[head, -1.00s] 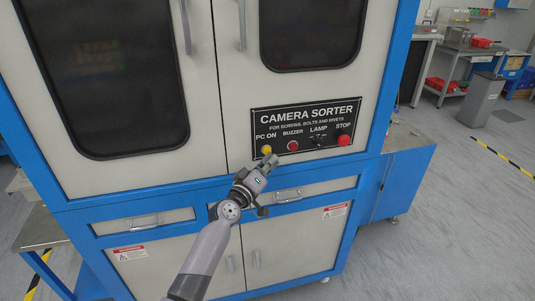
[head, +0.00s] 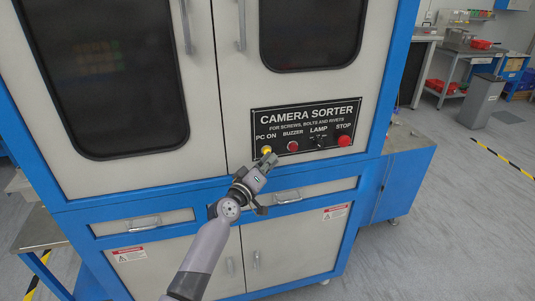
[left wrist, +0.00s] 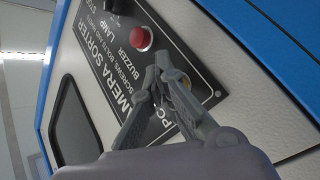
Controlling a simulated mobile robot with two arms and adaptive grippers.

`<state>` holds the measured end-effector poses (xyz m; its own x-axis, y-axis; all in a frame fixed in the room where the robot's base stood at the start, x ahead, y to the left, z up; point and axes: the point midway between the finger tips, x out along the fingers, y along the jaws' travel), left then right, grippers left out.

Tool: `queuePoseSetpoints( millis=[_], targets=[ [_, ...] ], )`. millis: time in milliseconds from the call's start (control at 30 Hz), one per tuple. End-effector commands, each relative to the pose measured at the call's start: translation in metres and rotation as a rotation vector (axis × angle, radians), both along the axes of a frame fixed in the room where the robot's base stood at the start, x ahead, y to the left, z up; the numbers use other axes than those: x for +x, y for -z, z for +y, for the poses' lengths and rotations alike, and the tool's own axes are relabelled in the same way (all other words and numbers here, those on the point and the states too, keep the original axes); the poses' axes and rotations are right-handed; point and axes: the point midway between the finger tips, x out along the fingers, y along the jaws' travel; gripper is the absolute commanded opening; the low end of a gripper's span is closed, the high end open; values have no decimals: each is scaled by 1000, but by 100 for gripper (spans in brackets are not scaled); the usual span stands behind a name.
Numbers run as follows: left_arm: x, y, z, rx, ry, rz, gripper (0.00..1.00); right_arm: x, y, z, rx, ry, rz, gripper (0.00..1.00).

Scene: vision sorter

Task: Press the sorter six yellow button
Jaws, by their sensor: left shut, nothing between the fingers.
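The yellow button (head: 266,149) sits under the PC ON label at the left of the black camera sorter panel (head: 308,108). My left gripper (head: 270,157) is shut and empty, with its tip at the lower edge of the yellow button in the head view. I cannot tell whether it touches the button. My right gripper is not in view.
A red buzzer button (head: 292,146), a lamp switch (head: 319,143) and a red stop button (head: 344,141) lie to the right on the same panel. A drawer handle (head: 288,196) is below the gripper. Floor is open at the right.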

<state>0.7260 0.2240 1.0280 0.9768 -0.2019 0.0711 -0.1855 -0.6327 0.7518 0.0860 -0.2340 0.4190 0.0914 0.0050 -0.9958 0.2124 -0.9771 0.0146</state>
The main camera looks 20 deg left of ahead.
Motion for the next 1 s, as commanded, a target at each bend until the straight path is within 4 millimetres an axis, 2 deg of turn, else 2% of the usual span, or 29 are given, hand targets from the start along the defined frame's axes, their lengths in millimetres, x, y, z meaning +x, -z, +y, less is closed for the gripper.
queuePoseSetpoints(
  millis=[467,800,1000],
  targets=[
    [1,-1,1,0,-1,-1,0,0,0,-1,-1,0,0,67],
    [-12,-2,-7,-2,-1,0,0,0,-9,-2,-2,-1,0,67],
    [-13,0,-8,-1,-1,0,0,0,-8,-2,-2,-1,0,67]
  ],
)
